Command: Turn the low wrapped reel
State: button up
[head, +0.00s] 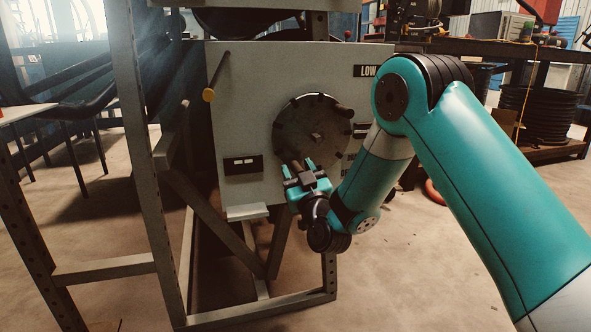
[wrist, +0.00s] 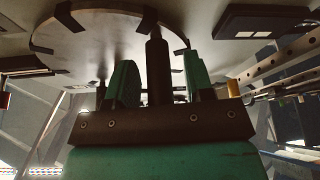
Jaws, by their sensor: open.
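The low reel is a grey round disc (head: 300,125) with dark bands across its rim, on the front of a pale panel (head: 240,130) marked LOW (head: 367,71). A dark peg (head: 343,111) sticks out at its upper right. The disc (wrist: 85,30) also fills the upper left of the wrist view. In the wrist view, a dark upright peg (wrist: 158,65) stands between the two fingers, with gaps at both sides. Whether its base is on the disc's rim is hard to tell.
A lever with a brass knob (head: 208,95) hangs at the panel's upper left. A dark box (head: 243,164) sits low on the panel. A metal frame (head: 140,130) stands at left, with legs below. Black coiled hose (head: 540,112) lies on a rack at right.

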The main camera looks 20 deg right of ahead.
jog(key=shift+d, duration=0.1)
grip_shut()
jog(key=shift+d+f+n+b, duration=0.15)
jog(key=shift+f+n+b, duration=0.15)
jog(key=shift+b, duration=0.35)
jog(key=shift+d+n+y, duration=0.15)
jog(key=shift+n+y, duration=0.15)
jog(key=shift+y, duration=0.1)
jog(key=shift+r, duration=0.1)
grip_release()
